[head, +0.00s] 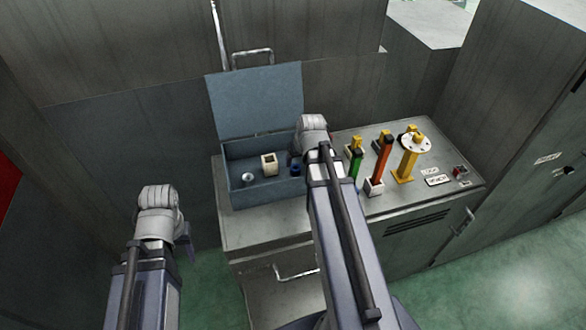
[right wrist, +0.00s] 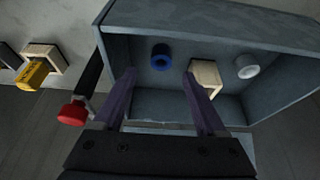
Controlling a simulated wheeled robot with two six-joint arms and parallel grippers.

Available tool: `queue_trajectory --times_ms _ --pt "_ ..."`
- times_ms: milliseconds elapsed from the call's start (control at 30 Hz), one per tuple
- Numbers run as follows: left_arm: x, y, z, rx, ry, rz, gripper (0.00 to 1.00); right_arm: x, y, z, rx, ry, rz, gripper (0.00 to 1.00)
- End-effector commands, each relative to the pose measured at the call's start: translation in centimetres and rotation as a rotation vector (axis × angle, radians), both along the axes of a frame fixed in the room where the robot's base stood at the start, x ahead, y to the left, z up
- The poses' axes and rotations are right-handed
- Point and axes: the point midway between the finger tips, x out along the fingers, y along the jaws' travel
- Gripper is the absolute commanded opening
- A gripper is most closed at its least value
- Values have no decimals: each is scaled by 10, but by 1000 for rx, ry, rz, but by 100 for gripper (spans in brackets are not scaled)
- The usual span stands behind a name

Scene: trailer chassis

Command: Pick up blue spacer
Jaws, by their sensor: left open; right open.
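The blue spacer (right wrist: 161,58) is a short ring with a dark hole, lying on the floor of the open blue-grey box (head: 240,203). In the head view the spacer (head: 297,170) shows partly, beside my right arm. My right gripper (right wrist: 158,74) is open and empty above the box. In the right wrist view the spacer appears between and just beyond its fingertips; the exact height gap cannot be told. My left gripper (head: 189,242) hangs left of the bench, away from the box, its fingers mostly hidden.
A cream square block (head: 269,164) and a white ring (head: 248,177) lie in the box, left of the spacer. The cream block (right wrist: 206,76) is close to one right finger. Green, orange and yellow upright parts (head: 407,165) stand on the grey bench (head: 265,228) to the right.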

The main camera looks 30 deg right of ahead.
Motion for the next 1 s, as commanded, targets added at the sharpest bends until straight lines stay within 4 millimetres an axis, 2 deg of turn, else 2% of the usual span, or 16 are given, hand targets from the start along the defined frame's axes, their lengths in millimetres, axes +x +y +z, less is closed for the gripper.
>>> queue_trajectory --times_ms 300,633,1000 --pt "0 0 -23 0 0 0 49 9 -2 -23 0 1 1 74" --pt "0 0 -31 0 0 1 49 14 -2 -31 0 1 1 74" --pt "0 0 -70 0 0 0 49 33 -5 -70 1 1 1 74"
